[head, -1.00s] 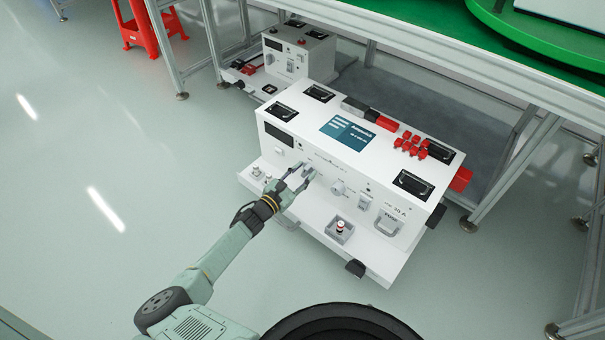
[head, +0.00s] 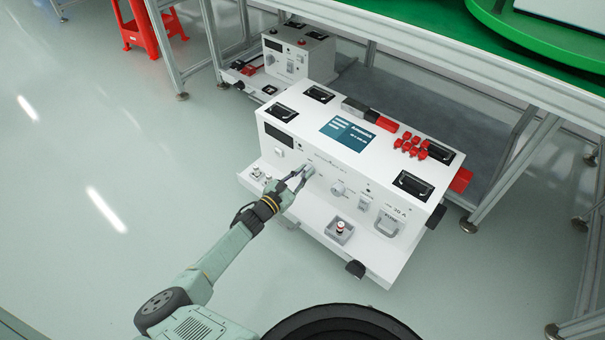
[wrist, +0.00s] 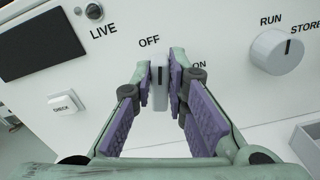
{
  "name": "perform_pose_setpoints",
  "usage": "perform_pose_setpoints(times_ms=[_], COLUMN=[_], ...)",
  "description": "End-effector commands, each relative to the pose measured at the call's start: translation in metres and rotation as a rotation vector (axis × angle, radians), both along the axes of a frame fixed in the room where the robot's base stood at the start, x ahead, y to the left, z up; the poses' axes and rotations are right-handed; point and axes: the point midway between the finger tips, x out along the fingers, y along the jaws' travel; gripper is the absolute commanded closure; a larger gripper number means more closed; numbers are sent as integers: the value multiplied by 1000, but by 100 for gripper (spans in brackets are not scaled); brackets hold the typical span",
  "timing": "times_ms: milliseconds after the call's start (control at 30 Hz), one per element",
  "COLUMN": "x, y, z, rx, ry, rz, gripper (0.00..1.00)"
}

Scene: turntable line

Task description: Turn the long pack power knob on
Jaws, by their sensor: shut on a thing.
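The long pack (head: 290,190) is a white box on the floor with its front panel towards me. Its power knob (wrist: 158,90) is a narrow light-grey grip with a dark mark line, set below the OFF label and left of the ON label. In the wrist view the mark line stands nearly upright, between the two labels. My gripper (wrist: 160,80) is shut on this knob, one purple-padded finger on each side. In the head view my gripper (head: 302,176) reaches the panel left of its middle, and the fingers partly hide the knob.
A RUN/STORE knob (wrist: 278,52) is to the right, a CHECK button (wrist: 62,103) to the left. A red-topped button (head: 340,226) stands on the pack's front ledge. A smaller unit (head: 298,52) is behind. A green-topped table (head: 450,55) overhangs the back.

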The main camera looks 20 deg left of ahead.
Motion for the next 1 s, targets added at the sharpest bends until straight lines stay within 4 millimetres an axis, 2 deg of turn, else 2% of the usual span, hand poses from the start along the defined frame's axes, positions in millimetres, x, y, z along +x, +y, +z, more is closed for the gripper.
perform_pose_setpoints(times_ms=[367, 1000], x=[0, -2], y=[-1, -7], z=[1, -3], rx=[100, 638], ry=[-34, -230], rz=[0, 0], gripper=[100, 100])
